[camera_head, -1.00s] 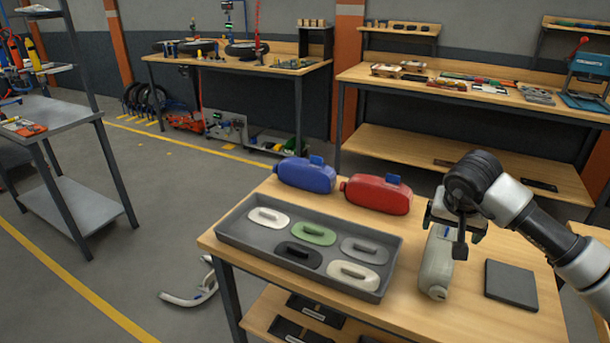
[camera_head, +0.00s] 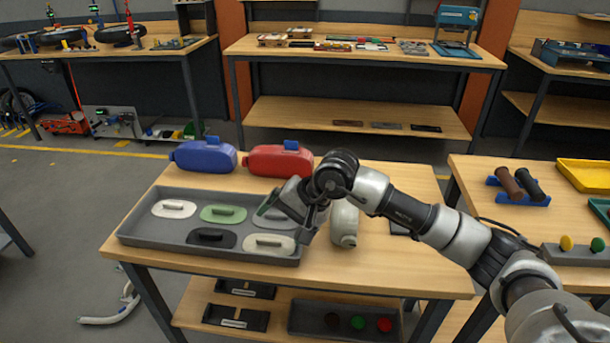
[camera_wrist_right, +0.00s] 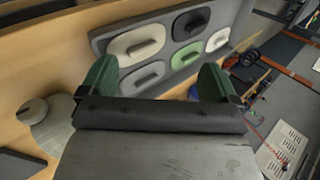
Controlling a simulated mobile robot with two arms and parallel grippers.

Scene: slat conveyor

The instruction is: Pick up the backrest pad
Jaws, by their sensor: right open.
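Several oval pads with raised bars lie in a grey tray (camera_head: 130,240): a cream one (camera_head: 174,209) at back left, a green one (camera_head: 223,214), a black one (camera_head: 211,237), a beige one (camera_head: 269,244) and a grey one (camera_head: 268,217), partly hidden by my gripper. I cannot tell which is the backrest pad. My right gripper (camera_head: 297,203) is over the tray's right end. In the right wrist view its green fingers (camera_wrist_right: 157,78) are spread and empty, with the grey pad (camera_wrist_right: 142,78) beyond the gap. My left gripper is out of view.
A dark flat square (camera_head: 400,229) lies further right, mostly hidden. Another table (camera_head: 478,178) is at right.

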